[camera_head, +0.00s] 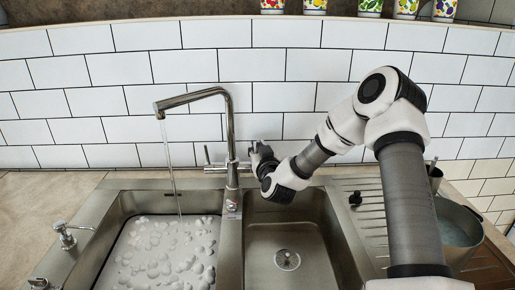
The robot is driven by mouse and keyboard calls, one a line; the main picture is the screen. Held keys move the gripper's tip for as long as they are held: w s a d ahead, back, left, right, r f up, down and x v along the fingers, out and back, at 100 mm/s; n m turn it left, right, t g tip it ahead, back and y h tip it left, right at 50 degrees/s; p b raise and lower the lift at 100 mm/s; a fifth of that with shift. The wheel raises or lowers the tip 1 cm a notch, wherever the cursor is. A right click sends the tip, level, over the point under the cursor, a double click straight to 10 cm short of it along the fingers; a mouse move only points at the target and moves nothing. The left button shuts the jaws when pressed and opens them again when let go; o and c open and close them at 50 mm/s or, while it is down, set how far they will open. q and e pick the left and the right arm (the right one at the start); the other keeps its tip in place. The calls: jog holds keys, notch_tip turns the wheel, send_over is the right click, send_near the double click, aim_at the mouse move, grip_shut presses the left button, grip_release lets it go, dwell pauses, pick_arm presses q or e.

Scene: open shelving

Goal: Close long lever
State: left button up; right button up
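A tall chrome faucet (231,130) stands behind the divider between two sink basins, and a thin water stream (173,170) runs from its spout into the left basin. A short upright lever (207,155) shows on the faucet's left side. The faucet's right side is partly hidden behind my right gripper (256,155), so I cannot make out a lever there. The dark fingers are just right of the faucet body, at handle height; I cannot tell whether they touch it or how far they are open. My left gripper is out of view.
The left basin (120,215) holds foamy or bubbling water; the right basin (285,225) is empty with a drain. A soap dispenser (66,236) stands at the left. A metal pot (459,228) sits on the right drainboard, beyond my arm. Patterned cups line the ledge above the tiles.

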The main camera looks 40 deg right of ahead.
grip_shut()
jog(key=shift+r+p, duration=0.2)
jog(key=shift+p, duration=0.15)
jog(key=w+d+g+p, duration=0.1)
jog(key=p, duration=0.3)
jog(key=w+d+r+g+y+p, duration=0.1)
jog(key=p, duration=0.3)
jog(key=shift+m+g, duration=0.3)
jog(key=shift+g, duration=0.1)
jog(key=shift+w+f+y, duration=0.15)
jog(key=shift+f+y, duration=0.2)
jog(key=shift+y, duration=0.05)
jog(key=shift+o, duration=2.4)
grip_release()
jog(key=shift+f, duration=0.1)
jog(key=v, duration=1.1)
jog(key=shift+s+a+r, duration=0.2)
jog(key=shift+s+r, duration=0.05)
jog(key=shift+r, duration=0.05)
